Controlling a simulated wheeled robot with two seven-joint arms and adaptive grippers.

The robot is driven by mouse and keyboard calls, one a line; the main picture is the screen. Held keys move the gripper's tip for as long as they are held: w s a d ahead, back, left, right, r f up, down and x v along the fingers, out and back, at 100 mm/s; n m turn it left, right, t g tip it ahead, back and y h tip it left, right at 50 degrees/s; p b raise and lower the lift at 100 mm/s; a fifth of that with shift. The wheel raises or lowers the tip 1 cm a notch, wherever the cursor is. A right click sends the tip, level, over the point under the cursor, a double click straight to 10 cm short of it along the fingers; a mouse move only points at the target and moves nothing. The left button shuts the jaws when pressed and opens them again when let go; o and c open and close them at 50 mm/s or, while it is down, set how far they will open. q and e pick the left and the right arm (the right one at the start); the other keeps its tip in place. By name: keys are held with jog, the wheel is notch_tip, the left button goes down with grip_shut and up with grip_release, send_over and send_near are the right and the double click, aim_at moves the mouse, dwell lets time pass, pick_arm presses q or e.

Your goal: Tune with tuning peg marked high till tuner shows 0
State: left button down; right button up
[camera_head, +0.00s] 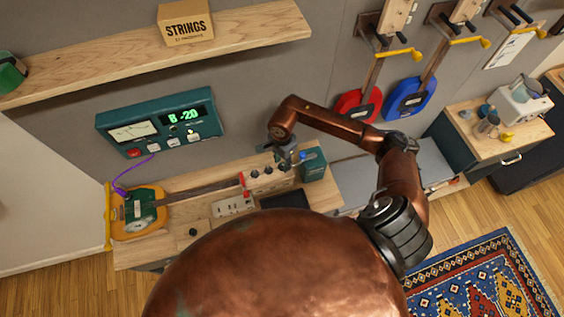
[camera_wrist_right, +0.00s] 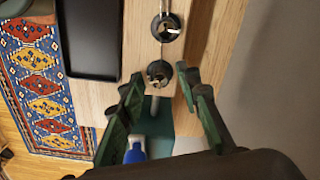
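The green wall tuner (camera_head: 160,129) has a lit display with a character like 6 or B and "-20". A stringed instrument (camera_head: 140,212) with a yellow body lies on the bench, its long neck running right to a row of tuning pegs (camera_head: 267,171). My right gripper (camera_head: 287,164) is over the right end of this row. In the right wrist view its fingers (camera_wrist_right: 160,92) are open around the space near one dark peg (camera_wrist_right: 159,74); contact is unclear. A second peg (camera_wrist_right: 166,28) sits further along. No peg marking is readable. My left gripper is out of view.
A green box (camera_head: 313,165) stands right beside my right gripper. A blue-topped item (camera_wrist_right: 135,152) shows close to the fingers. A black tray (camera_head: 284,199) lies in front of the pegs. A wooden shelf (camera_head: 130,57) is above the tuner.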

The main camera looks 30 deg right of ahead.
grip_shut()
jog(key=shift+m, duration=0.3)
jog(key=m+b, duration=0.2)
jog(key=m, duration=0.1)
jog(key=shift+f+b, duration=0.1)
jog(key=shift+b, duration=0.2)
jog(key=shift+m+b, duration=0.8)
jog(key=shift+m, duration=1.3)
jog(key=shift+o, duration=0.8)
grip_release()
